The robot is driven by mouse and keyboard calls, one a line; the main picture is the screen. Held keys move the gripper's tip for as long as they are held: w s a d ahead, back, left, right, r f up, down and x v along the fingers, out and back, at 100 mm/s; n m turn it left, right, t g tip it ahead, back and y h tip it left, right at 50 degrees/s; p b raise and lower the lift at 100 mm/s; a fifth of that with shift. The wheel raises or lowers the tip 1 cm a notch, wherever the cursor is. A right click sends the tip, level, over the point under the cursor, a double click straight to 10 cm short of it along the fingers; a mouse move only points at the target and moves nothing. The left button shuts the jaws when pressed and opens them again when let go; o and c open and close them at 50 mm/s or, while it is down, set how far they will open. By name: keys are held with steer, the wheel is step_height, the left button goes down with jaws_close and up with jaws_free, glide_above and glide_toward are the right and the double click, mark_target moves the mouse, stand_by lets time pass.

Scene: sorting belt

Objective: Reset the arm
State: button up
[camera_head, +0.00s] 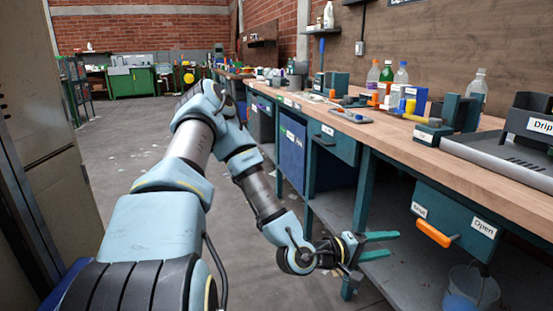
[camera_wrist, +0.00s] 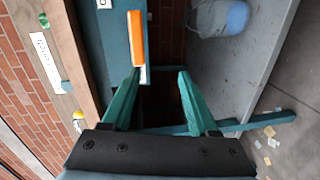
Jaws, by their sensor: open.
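My gripper (camera_head: 378,246) is in the head view, low at the right of my arm, in front of the workbench and below its top. Its two green fingers are spread apart with nothing between them. The wrist view also shows the open gripper (camera_wrist: 158,85) from behind. A teal drawer box with an orange handle (camera_head: 433,233) hangs under the bench to the right of the gripper, apart from it. In the wrist view the orange handle (camera_wrist: 136,38) appears just beyond the left finger.
The wooden benchtop (camera_head: 400,150) carries bottles (camera_head: 387,75), tools and a grey tray (camera_head: 490,160). Under it are a grey lower shelf (camera_head: 400,275), a bucket (camera_head: 474,290) and a blue bin (camera_head: 292,153). A cabinet stands at left. The aisle floor (camera_head: 130,130) is mostly clear, with scattered scraps.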

steer(key=w+a+f+m+y, duration=0.2)
steer(key=w+a+f+y, duration=0.15)
steer(key=a, duration=0.35)
steer(key=w+a+f+m+y, duration=0.2)
steer(key=a+y, duration=0.3)
steer(key=a, duration=0.1)
steer(key=w+a+r+y, duration=0.1)
steer(key=a+r+y, duration=0.2)
steer(key=a, duration=0.5)
steer(key=a+r+y, duration=0.3)
steer(key=a, duration=0.5)
steer(key=s+a+r+n+g+y+p, duration=0.1)
steer(key=s+a+r, duration=0.2)
steer(key=a+r, duration=0.15)
steer(key=s+a+r+g, duration=0.1)
steer(key=s+a+r, duration=0.2)
steer(key=r, duration=0.3)
step_height(320, 180, up, 18)
steer(key=p, duration=1.9)
steer(key=shift+w+d+r, duration=0.25)
